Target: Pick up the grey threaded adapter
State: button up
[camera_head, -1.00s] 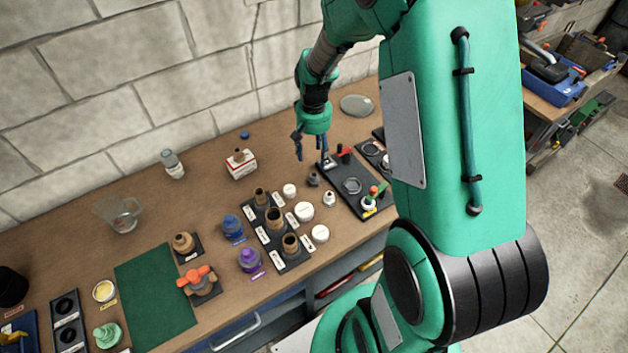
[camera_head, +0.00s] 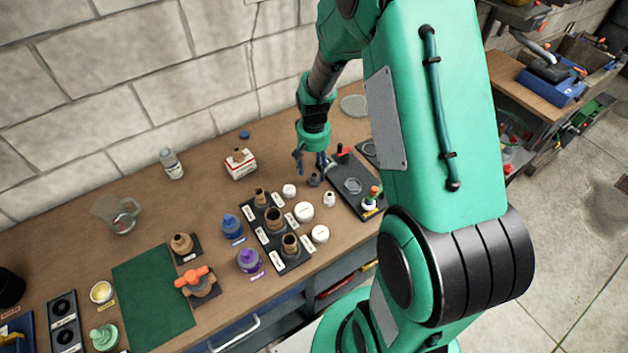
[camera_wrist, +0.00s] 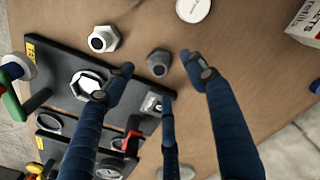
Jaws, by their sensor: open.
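The grey threaded adapter (camera_head: 314,180) is a small dark grey fitting standing on the wooden bench, left of the black tray. In the wrist view the adapter (camera_wrist: 159,63) shows a round dark opening at its top and lies between and just beyond my spread fingertips. My gripper (camera_head: 311,164) is open, pointing down, just above and behind the adapter in the head view. In the wrist view my gripper (camera_wrist: 160,84) has its blue fingers apart with nothing between them. No contact with the adapter is visible.
A white hex fitting (camera_wrist: 103,39) and a white cap (camera_wrist: 193,9) stand close to the adapter. The black tray (camera_head: 345,200) with a ring and a valve is at its right. A stand of brown fittings (camera_head: 273,218) is to the left. A red-white box (camera_head: 240,165) stands farther back.

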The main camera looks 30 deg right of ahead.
aim_at(314, 175)
jog(key=shift+f+b, duration=0.55)
jog(key=shift+f, duration=2.05)
jog(key=c, duration=1.2)
